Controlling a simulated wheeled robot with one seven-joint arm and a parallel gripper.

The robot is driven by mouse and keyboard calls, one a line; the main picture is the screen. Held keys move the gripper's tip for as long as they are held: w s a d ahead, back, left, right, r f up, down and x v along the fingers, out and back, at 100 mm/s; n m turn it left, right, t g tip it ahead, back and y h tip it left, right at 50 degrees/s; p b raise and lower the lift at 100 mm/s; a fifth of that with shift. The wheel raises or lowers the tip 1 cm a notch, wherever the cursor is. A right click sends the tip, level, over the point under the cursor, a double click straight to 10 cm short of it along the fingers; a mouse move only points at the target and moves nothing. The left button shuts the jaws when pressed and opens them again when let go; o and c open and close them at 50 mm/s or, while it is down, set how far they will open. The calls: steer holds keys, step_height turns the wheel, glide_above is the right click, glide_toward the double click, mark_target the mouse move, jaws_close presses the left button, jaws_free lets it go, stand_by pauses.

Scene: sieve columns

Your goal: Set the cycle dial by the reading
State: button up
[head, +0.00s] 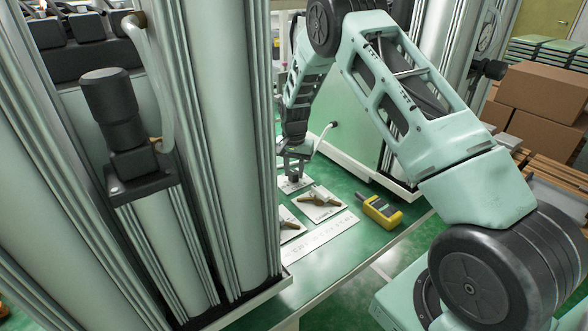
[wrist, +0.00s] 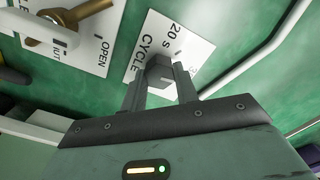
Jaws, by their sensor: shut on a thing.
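The cycle dial's dark knob (wrist: 159,72) stands on a white plate (wrist: 148,48) marked "20 s" and "CYCLE" in the wrist view. My gripper (wrist: 161,84) is shut on the knob, one finger on each side. In the head view my gripper (head: 296,165) reaches down to the dial plate (head: 290,187) at the back of the green bench; the knob is hidden there. A yellow and dark handheld meter (head: 382,210) lies on the bench to the right; its reading is too small to make out.
A brass valve lever (wrist: 88,10) on an OPEN/SHUT plate is close beside the dial. The head view shows two lever plates (head: 322,211) (head: 288,236) and a long white label strip (head: 322,236). Tall columns (head: 225,130) block the left. The bench front is clear.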

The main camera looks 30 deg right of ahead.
mark_target(294, 172)
steer(key=shift+m, duration=0.8)
steer(key=o, duration=1)
step_height(294, 172, up, 18)
steer(key=shift+f+b, duration=0.25)
steer(key=shift+b, duration=0.1)
